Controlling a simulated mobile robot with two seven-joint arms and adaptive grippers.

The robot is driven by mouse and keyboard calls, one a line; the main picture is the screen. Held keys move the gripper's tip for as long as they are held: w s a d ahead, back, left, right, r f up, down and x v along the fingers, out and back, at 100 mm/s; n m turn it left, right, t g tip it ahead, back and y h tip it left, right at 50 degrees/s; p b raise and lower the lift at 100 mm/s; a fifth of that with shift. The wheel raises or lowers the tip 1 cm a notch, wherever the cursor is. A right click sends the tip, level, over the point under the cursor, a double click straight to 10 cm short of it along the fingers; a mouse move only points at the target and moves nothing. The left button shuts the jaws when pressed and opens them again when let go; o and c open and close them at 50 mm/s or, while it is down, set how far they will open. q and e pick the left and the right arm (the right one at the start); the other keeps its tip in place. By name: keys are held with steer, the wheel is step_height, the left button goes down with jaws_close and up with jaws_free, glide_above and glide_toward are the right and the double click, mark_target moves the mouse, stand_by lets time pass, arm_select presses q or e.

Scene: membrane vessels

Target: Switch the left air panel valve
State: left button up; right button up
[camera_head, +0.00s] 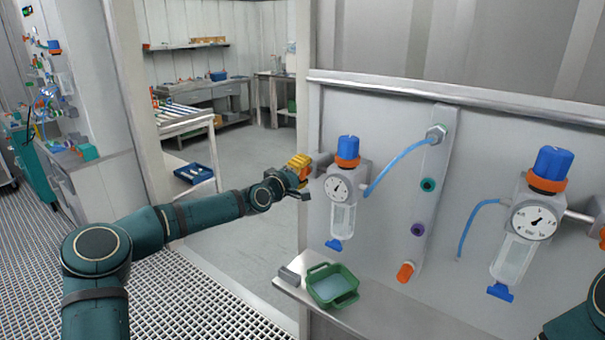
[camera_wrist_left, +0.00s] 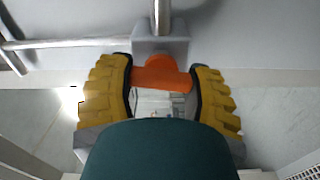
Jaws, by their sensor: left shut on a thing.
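The left air panel has a regulator with a blue and orange knob (camera_head: 347,150), a round gauge (camera_head: 338,188) and a clear bowl (camera_head: 342,218). My left gripper (camera_head: 303,170) is at the left side of this regulator, its yellow fingers level with the gauge. In the left wrist view, the orange valve handle (camera_wrist_left: 162,74) sits between the two yellow fingers of my left gripper (camera_wrist_left: 160,95), which is shut on it. The handle lies crosswise below a grey block and metal pipe (camera_wrist_left: 161,18).
A second regulator (camera_head: 535,220) hangs on the right of the wall panel. A green tray (camera_head: 332,286) stands on the ledge (camera_head: 375,318) below. Part of my right arm (camera_head: 585,315) shows at the lower right. Open floor lies behind the left arm.

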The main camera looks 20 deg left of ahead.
stand_by(0.4)
arm_select(q)
steer(key=o, duration=1.2)
steer(key=v, duration=1.2)
